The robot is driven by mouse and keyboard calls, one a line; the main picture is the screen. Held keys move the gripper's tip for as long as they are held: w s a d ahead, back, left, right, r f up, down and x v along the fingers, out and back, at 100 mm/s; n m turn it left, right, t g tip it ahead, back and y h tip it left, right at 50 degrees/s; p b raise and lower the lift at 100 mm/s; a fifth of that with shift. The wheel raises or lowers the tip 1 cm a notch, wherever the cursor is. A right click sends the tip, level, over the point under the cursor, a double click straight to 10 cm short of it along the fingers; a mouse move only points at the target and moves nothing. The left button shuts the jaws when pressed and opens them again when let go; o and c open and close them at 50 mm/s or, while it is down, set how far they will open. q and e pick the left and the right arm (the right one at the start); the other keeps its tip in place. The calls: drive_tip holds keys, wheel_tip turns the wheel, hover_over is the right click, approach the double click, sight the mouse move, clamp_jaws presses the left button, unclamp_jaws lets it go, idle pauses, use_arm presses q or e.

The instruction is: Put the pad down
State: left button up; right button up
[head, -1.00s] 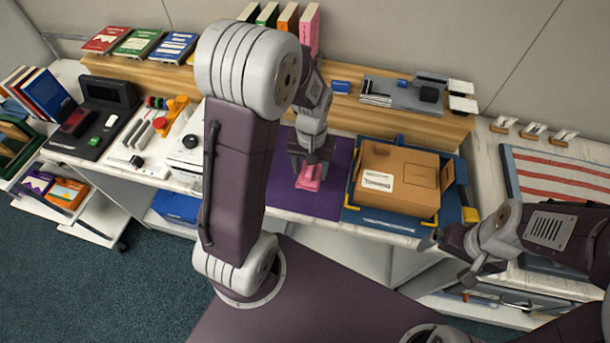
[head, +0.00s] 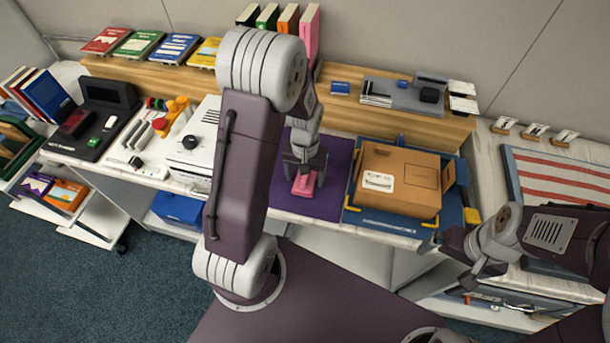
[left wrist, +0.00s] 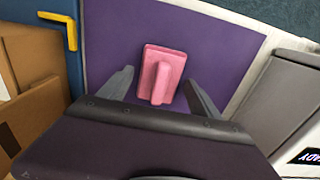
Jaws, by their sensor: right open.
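The pink pad (head: 304,184), a flat block with a raised grip, lies on the purple mat (head: 338,172) on the bench. It also shows in the left wrist view (left wrist: 163,72), with bare purple mat around it. My left gripper (head: 305,176) is just above the pad. In the left wrist view its two fingers (left wrist: 161,92) are spread wide, one on each side of the pad, with a gap to it on both sides. My right gripper (head: 468,279) is open and empty at the right, in front of the bench.
A cardboard box (head: 398,180) sits in a blue tray (head: 378,218) right of the mat. A white machine (head: 195,145) stands on the left, partly behind my left arm. A wooden shelf (head: 345,105) with books runs along the back. Bare mat shows around the pad.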

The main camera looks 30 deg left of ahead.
sight(305, 176)
use_arm(q)
drive_tip(key=shift+r, duration=0.25)
wheel_tip(305, 176, up, 12)
drive_tip(key=p, duration=0.2)
drive_tip(key=s+d+f+m+t, duration=0.1)
drive_tip(key=s+d+f+m, duration=0.1)
drive_tip(key=s, duration=0.6)
drive_tip(key=d+f, duration=0.1)
drive_tip(key=d, duration=0.1)
drive_tip(key=shift+s+d+f+m, duration=0.15)
drive_tip(key=shift+d+f+m, duration=0.15)
drive_tip(key=shift+d+f, duration=0.1)
